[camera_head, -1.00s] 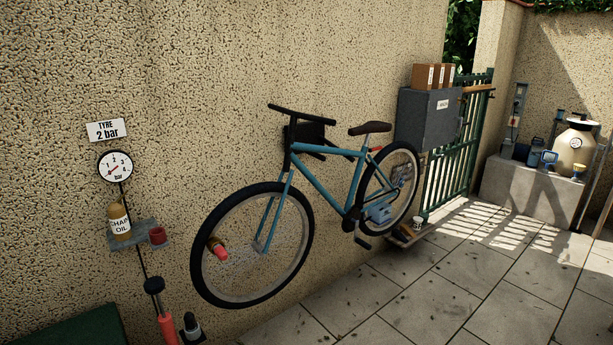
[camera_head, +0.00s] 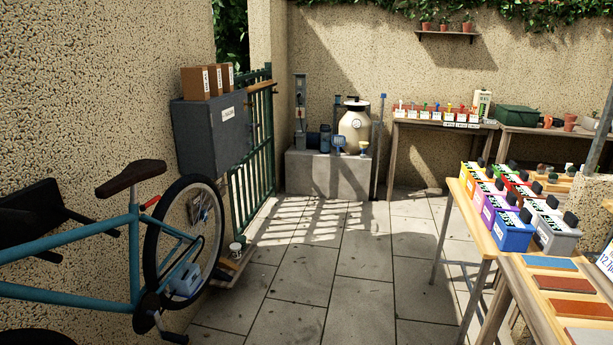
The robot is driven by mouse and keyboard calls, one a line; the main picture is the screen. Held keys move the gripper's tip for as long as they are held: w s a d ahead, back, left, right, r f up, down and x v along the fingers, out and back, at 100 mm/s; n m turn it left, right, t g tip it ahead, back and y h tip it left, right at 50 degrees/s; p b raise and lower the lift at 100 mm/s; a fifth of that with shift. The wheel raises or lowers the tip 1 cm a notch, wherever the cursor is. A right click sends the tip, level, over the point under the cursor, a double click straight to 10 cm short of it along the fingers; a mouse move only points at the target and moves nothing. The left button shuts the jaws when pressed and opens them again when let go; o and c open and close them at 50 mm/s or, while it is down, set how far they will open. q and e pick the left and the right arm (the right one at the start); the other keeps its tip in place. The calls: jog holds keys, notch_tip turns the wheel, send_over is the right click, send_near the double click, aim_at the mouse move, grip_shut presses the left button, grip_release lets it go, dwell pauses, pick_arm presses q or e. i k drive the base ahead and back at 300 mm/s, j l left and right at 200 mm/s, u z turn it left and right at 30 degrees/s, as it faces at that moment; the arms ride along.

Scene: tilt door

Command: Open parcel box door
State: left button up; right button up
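A dark grey parcel box (camera_head: 212,134) is mounted on the left wall beside the green gate. Its front carries a small white label (camera_head: 228,114), too small to read. The door appears closed; I cannot make out a handle. Several brown cartons (camera_head: 207,81) stand on top of it. Neither of my grippers is in the head view.
A blue bicycle (camera_head: 133,255) hangs along the left wall, in front of the box. A green barred gate (camera_head: 252,160) is just beyond it. Tables with coloured boxes (camera_head: 513,229) stand at right. Paved floor (camera_head: 330,255) between is free.

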aim_at(228, 117)
jog(key=i+j+z, duration=0.1)
jog(key=i+z, duration=0.35)
jog(key=i, duration=1.35)
